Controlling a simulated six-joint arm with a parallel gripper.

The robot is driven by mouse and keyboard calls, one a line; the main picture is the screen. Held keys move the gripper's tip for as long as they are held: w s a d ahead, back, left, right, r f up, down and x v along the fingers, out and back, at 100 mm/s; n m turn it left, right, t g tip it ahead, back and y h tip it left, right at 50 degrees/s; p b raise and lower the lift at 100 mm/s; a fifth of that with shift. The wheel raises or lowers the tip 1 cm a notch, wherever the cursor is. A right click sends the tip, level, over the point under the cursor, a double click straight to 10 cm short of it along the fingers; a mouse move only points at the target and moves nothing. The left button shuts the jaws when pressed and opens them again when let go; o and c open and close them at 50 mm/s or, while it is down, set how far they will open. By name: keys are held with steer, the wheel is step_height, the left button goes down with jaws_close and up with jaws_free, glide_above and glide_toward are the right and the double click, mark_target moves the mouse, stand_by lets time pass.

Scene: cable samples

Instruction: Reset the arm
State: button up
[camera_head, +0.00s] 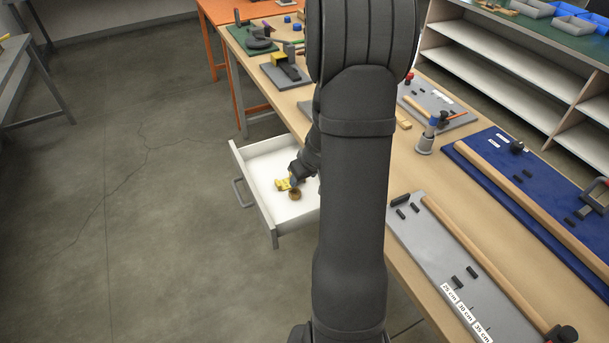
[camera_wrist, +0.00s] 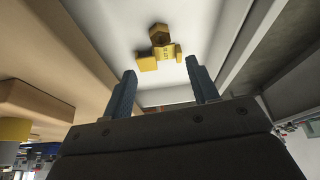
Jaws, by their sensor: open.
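My gripper (camera_wrist: 160,66) is open, with its two blue-grey fingers apart and nothing between them. In the wrist view, a small yellow piece (camera_wrist: 148,63) with dark marks and a brownish hexagonal end lies on the white drawer floor beyond the fingertips. In the head view, the yellow piece (camera_head: 282,184) lies in the open drawer (camera_head: 262,220), close to the dark end of my arm. The gap between my gripper and the piece is hard to judge. My arm hides part of the drawer and table.
The wooden table (camera_head: 408,158) carries a grey board (camera_head: 450,250) with a wooden rod, a blue board (camera_head: 495,185), and a grey clamp stand (camera_head: 425,143). Shelves (camera_head: 510,70) stand at the right. The drawer juts out over open floor (camera_head: 120,230) at the left.

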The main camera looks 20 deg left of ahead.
mark_target(297, 198)
steer(key=x, duration=1.2)
steer(key=shift+f, duration=0.2)
steer(key=shift+r, duration=0.2)
